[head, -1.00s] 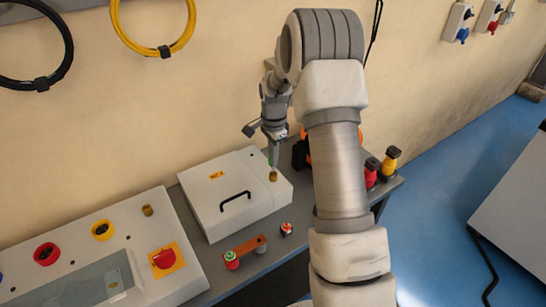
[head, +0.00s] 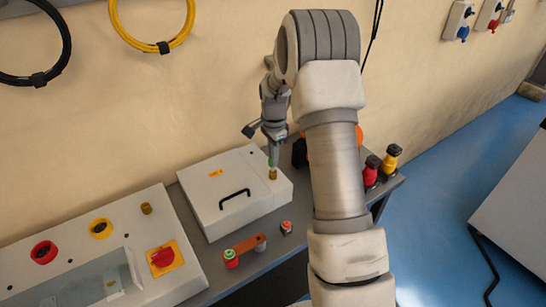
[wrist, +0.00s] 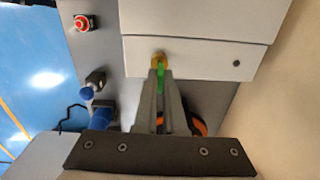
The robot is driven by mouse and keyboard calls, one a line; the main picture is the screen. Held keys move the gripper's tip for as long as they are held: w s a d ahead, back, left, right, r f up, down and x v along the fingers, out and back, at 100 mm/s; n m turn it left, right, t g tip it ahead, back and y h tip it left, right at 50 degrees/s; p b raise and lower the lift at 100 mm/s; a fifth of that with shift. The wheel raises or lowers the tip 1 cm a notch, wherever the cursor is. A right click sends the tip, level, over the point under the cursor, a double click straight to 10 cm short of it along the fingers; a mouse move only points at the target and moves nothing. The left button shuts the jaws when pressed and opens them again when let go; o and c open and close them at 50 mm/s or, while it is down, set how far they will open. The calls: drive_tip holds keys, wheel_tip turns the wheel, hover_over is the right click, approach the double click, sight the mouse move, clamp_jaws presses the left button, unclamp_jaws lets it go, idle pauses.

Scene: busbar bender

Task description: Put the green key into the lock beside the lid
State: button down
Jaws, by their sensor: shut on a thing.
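My gripper (head: 272,160) points down over the right back part of the white box with the lid (head: 222,207). It is shut on the green key (wrist: 160,82), which shows between the fingers in the wrist view. The brass lock (head: 273,175) sits on the box top, right of the lid's black handle, and also shows in the wrist view (wrist: 158,58). The key's lower end is right at the lock. I cannot tell whether it is inside it. The key's shaft is mostly hidden by the fingers.
A control panel with a red switch (head: 163,257) stands at the left. A copper bar (head: 250,243) and a small red-topped part (head: 286,227) lie in front of the box. Red (head: 371,170) and yellow (head: 391,158) connectors stand at the right. The wall is close behind.

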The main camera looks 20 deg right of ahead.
drive_tip(key=shift+f+b, duration=0.75)
drive_tip(key=shift+f, duration=0.35)
drive_tip(key=c, duration=0.9)
unclamp_jaws()
drive_tip(key=shift+r, duration=0.1)
drive_tip(key=r, duration=1.7)
drive_tip(key=shift+s+r, duration=0.2)
